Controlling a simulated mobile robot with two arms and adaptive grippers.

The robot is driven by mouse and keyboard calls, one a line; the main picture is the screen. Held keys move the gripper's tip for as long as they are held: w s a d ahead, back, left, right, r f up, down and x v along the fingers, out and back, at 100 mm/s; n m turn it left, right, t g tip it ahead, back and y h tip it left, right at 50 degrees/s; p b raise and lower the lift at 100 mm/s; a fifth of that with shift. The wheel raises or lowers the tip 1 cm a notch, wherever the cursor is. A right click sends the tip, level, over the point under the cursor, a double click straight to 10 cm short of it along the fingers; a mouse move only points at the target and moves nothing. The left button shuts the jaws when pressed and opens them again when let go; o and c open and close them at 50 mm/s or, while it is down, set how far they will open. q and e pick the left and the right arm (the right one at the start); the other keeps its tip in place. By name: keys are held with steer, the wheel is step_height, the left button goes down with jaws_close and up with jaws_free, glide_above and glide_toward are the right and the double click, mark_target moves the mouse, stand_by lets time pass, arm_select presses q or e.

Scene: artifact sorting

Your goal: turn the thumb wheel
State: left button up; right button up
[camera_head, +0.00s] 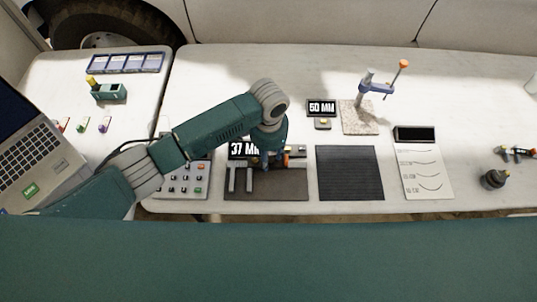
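A caliper device stands at the table's front, with a display (240,149) reading "37 M" and the rest cut off by my arm. Two pale upright jaws (240,178) stand apart on its dark base (275,187). My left gripper (270,163) points down at the back of this base, just right of the display. Its fingers are small and dark here, and I cannot tell whether they touch anything. No thumb wheel shows clearly; small yellow and orange parts (295,150) show just right of the gripper. My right gripper is not in view.
A dark ribbed mat (349,174) lies right of the device. Behind it are a "50 MM" display (321,107) and a stand with an orange knob (375,88) on a stone plate. A sheet with curves (424,172) lies further right. A button panel (184,185) and laptop (32,150) are left.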

arm_select(q)
step_height(320, 180, up, 12)
stand_by(0.5)
